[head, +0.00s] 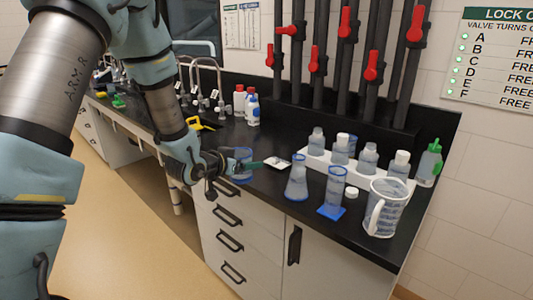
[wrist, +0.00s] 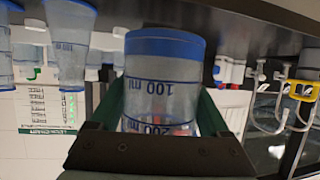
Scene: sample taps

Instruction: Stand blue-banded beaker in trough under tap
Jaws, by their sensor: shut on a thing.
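The blue-banded beaker (head: 242,153) is clear with blue volume marks. It is at the bench's front edge in the head view, beside my gripper (head: 246,165). In the wrist view, which looks upside down, the beaker (wrist: 165,80) is between the two green fingers of my gripper (wrist: 160,115), its blue band at the picture's top. My gripper is shut on it. I cannot tell whether its base touches the bench. Hooked taps (head: 195,75) stand farther back along the bench at left; they also show in the wrist view (wrist: 285,95). The trough cannot be made out clearly.
Right of the beaker on the black bench (head: 265,205) are a conical flask (head: 297,178), a measuring cylinder (head: 335,190), a jug (head: 385,207) and a rack of bottles (head: 320,158). White bottles (head: 252,108) stand behind. A yellow item (head: 200,123) lies nearer the taps.

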